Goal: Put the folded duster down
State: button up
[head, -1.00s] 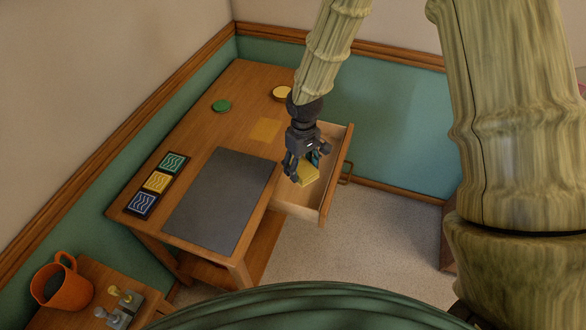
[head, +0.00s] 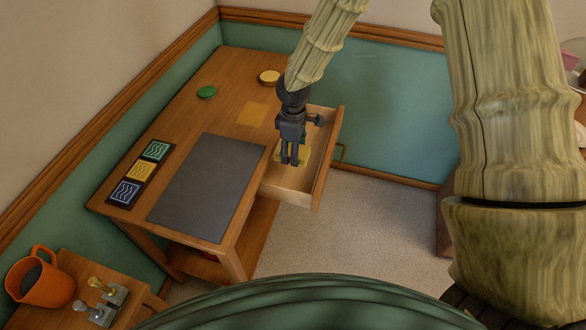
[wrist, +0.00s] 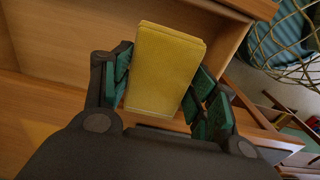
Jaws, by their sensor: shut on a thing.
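The folded duster (wrist: 164,70) is a yellow, flat-sided block of cloth. In the wrist view it stands between the green finger pads of my gripper (wrist: 160,90), which is shut on it. In the head view my gripper (head: 291,160) points down over the open drawer (head: 322,160), and a bit of the yellow duster (head: 305,155) shows beside the fingers. The drawer is pale wood, pulled out from the table's right side. I cannot tell whether the duster touches the drawer floor.
The wooden table (head: 222,75) bears a dark grey mat (head: 205,188), a yellow square (head: 253,113), a green disc (head: 207,92), a yellow round thing (head: 269,76) and a row of patterned tiles (head: 140,174). An orange mug (head: 45,283) stands at lower left.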

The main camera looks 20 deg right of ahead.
aim_at(293, 176)
jog(key=shift+f+p, duration=0.35)
jog(key=shift+f, duration=4.75)
jog(key=shift+f, duration=0.2)
jog(key=o, duration=1)
jog(key=shift+r, duration=0.15)
notch_tip(293, 176, up, 12)
jog(key=shift+r+b, duration=0.1)
jog(key=shift+b, duration=0.35)
